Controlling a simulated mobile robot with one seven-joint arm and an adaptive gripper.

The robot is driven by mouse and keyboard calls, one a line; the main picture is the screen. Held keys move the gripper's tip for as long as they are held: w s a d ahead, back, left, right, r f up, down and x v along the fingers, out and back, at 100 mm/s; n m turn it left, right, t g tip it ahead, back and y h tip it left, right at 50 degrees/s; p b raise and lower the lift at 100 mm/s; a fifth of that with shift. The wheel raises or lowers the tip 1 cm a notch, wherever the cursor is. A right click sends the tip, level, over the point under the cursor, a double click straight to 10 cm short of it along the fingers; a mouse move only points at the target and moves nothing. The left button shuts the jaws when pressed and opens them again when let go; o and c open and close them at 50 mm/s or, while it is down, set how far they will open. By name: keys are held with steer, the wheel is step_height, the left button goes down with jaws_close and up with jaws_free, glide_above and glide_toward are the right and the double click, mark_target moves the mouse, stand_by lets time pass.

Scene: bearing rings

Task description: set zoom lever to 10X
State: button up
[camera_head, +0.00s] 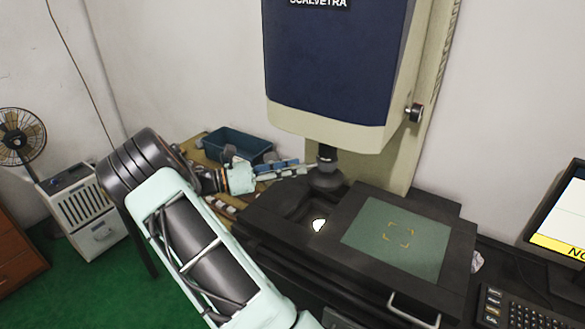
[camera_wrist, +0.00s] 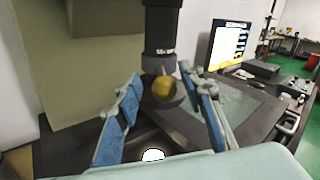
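The dark zoom lens (camera_head: 327,172) hangs under the blue and cream microscope head (camera_head: 335,75), above the stage. In the wrist view the lens barrel (camera_wrist: 161,30) carries a small white marking that I cannot read surely. Below it is a wider grey ring with a round yellowish end (camera_wrist: 164,90), which may be the zoom lever seen end-on. My gripper (camera_head: 302,170) reaches in from the left at lens height. In the wrist view my gripper (camera_wrist: 163,78) is open, its blue-padded fingers on either side of the ring, with visible gaps. Contact cannot be judged.
The black stage (camera_head: 290,215) with a lit opening and a green glass plate (camera_head: 398,240) lies just below my gripper. A blue bin (camera_head: 232,145) stands behind on a wooden table. A monitor (camera_head: 562,220) and keyboard (camera_head: 520,308) are at the right.

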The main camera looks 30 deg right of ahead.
steer(key=shift+s, duration=0.1)
steer(key=v, duration=1.2)
